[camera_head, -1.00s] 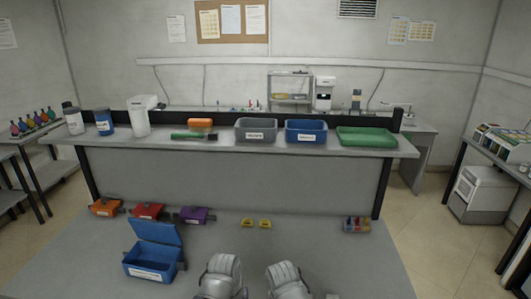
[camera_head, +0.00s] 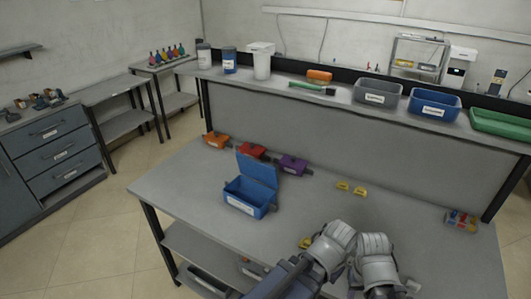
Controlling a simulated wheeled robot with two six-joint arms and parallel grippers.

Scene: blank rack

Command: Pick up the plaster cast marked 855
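I see no plaster cast whose mark 855 can be read. On the drawer cabinet at far left stand several small brown and teal pieces (camera_head: 40,100), too small to identify. Small yellow pieces (camera_head: 351,189) lie on the workbench, with another yellow piece (camera_head: 305,242) beside my arm; I cannot read any marks on them. My two grey arm parts reach in over the front of the bench at the bottom. No gripper fingers show.
The raised shelf holds grey (camera_head: 377,93) and blue (camera_head: 434,104) bins and a green tray (camera_head: 500,124). Open floor (camera_head: 100,230) lies left.

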